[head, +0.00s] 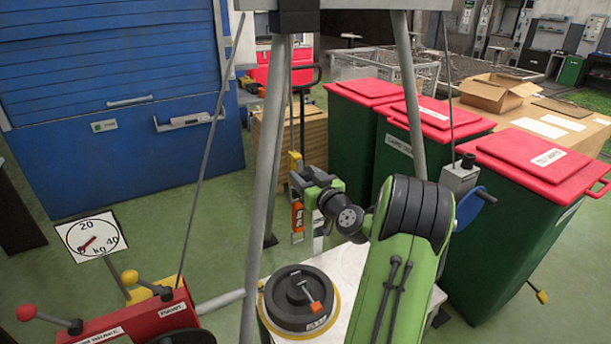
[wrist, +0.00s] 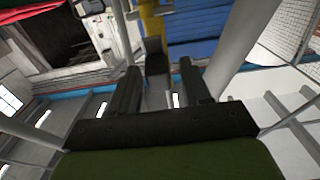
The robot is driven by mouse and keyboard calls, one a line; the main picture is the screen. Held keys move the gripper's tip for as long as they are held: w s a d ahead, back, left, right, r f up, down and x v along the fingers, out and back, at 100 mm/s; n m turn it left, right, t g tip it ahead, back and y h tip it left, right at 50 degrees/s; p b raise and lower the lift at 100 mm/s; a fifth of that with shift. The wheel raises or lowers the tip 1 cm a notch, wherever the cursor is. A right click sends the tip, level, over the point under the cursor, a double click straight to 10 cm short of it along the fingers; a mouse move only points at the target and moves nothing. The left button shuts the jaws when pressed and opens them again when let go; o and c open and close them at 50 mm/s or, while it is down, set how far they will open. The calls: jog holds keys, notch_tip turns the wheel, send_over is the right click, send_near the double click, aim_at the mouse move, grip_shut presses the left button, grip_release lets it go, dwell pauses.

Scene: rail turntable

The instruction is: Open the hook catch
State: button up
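A yellow fitting (head: 295,161) hangs on a thin line between the grey legs, with an orange part (head: 297,217) in a pale metal frame below it. The hook catch itself is too small or hidden to make out. My gripper (wrist: 159,68) is open, its two dark fingers apart. A yellow part (wrist: 153,25) shows ahead of them in the wrist view, with a dark block (wrist: 156,64) under it, in line with the gap. I cannot tell whether the fingers touch it. In the head view my green wrist is right beside the hanging fitting and partly hides the gripper.
Grey frame legs (head: 270,165) stand close around the hanging line. A red winch-like unit (head: 135,318) and dial (head: 90,238) stand left; red-lidded green bins (head: 525,215) stand right.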

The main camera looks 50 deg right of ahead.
grip_shut()
